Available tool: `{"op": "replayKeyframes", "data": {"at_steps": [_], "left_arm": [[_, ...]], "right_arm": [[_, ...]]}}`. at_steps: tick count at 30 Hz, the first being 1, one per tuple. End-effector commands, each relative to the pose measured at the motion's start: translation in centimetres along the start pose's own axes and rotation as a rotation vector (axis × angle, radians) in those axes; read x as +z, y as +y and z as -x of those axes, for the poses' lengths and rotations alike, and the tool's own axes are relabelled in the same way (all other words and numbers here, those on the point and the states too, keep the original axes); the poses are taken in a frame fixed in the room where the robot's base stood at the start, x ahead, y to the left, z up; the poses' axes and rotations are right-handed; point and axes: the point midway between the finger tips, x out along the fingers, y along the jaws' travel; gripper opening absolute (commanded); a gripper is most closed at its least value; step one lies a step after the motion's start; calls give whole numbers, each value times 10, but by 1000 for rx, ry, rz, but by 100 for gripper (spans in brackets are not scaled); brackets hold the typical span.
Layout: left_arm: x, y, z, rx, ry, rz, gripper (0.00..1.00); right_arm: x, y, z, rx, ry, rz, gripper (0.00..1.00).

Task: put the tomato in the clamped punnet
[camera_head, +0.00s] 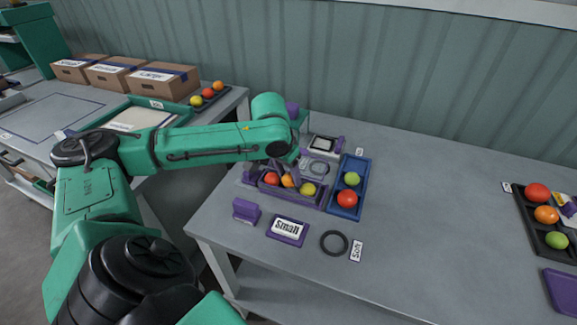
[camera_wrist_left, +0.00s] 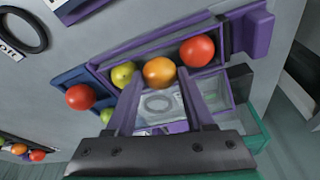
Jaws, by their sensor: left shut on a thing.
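My left gripper (camera_head: 286,177) is shut on an orange tomato (camera_head: 287,181), which also shows between the fingers in the left wrist view (camera_wrist_left: 159,72). It holds the tomato at the purple punnet (camera_head: 292,197), between a red tomato (camera_head: 271,179) and a yellow-green tomato (camera_head: 308,189) that lie in it. I cannot tell whether the orange tomato touches the punnet floor. A purple clamp block (camera_wrist_left: 250,30) stands at the punnet's end by the red tomato. My right gripper is not in view.
A blue tray (camera_head: 345,199) beside the punnet holds a green and a red tomato. A "Small" sign (camera_head: 288,229), a purple block (camera_head: 246,210) and a black ring (camera_head: 334,242) lie in front. A black tray (camera_head: 528,217) of tomatoes is far right. The table between is clear.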

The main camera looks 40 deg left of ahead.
Motion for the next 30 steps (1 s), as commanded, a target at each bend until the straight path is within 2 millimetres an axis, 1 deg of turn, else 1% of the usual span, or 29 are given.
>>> {"op": "replayKeyframes", "data": {"at_steps": [1,13,14,15,16,20,21,22,23,30], "left_arm": [[0,0,1,0,0,0,27],[0,0,0,0,1,0,27],[0,0,0,0,1,0,65],[0,0,0,0,1,0,80],[0,0,0,0,1,0,88],[0,0,0,0,0,0,88],[0,0,0,0,0,0,83],[0,0,0,0,0,0,72],[0,0,0,0,0,0,68],[0,0,0,0,0,0,68]], "right_arm": [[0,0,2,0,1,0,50],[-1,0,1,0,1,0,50],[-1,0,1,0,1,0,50],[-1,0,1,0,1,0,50],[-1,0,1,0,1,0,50],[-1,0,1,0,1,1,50],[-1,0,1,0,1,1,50],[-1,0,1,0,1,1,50],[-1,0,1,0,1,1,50],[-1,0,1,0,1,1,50]]}}
